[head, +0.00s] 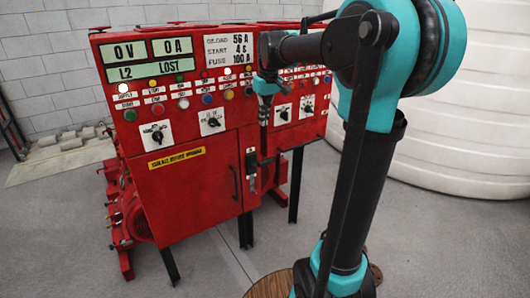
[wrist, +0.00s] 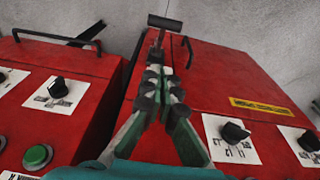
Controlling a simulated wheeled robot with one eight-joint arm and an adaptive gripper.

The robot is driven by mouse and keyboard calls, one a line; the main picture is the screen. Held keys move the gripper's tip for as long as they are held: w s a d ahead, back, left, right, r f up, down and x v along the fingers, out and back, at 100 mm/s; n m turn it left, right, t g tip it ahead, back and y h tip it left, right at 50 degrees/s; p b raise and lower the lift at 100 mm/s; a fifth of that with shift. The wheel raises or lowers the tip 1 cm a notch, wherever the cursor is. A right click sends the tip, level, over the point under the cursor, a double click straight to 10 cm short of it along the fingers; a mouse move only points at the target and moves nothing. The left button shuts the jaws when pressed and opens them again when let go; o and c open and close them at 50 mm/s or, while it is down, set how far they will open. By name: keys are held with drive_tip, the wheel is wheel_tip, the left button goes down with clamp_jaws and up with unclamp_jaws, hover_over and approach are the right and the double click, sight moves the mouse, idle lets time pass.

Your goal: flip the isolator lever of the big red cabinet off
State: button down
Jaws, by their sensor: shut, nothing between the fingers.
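The big red cabinet (head: 185,200) stands at the centre left of the head view, with displays, lamps and knobs on its front. Its isolator is a grey plate (head: 251,164) low on the right part of the front, with a black lever (head: 266,161) sticking out. In the wrist view the lever shows as a dark T-shaped handle (wrist: 165,22) just beyond my fingertips. My gripper (head: 264,148) points down in front of the cabinet, right above the lever. In the wrist view its fingers (wrist: 153,78) are together and empty. I cannot tell whether they touch the lever.
The cabinet's black door handle (head: 235,183) is close to the left of the lever. A smaller red cabinet (head: 303,125) stands to the right. A red pump (head: 125,205) is behind at left, a large white tank (head: 440,140) at right.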

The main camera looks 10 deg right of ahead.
idle(0.3)
hover_over(261, 163)
drive_tip(key=w+d, duration=0.1)
drive_tip(key=w, duration=0.3)
drive_tip(key=f, duration=0.8)
drive_tip(key=shift+w+f, duration=0.2)
drive_tip(key=shift+f, duration=0.2)
drive_tip(key=f, duration=0.1)
drive_tip(key=s+f, duration=0.1)
drive_tip(key=f, duration=0.1)
drive_tip(key=shift+s+d+f, duration=0.1)
drive_tip(key=shift+s+d, duration=0.05)
drive_tip(key=shift+d, duration=0.15)
drive_tip(key=shift+s+d+f, duration=0.15)
drive_tip(key=shift+s+f, duration=0.2)
drive_tip(key=shift+f, duration=0.2)
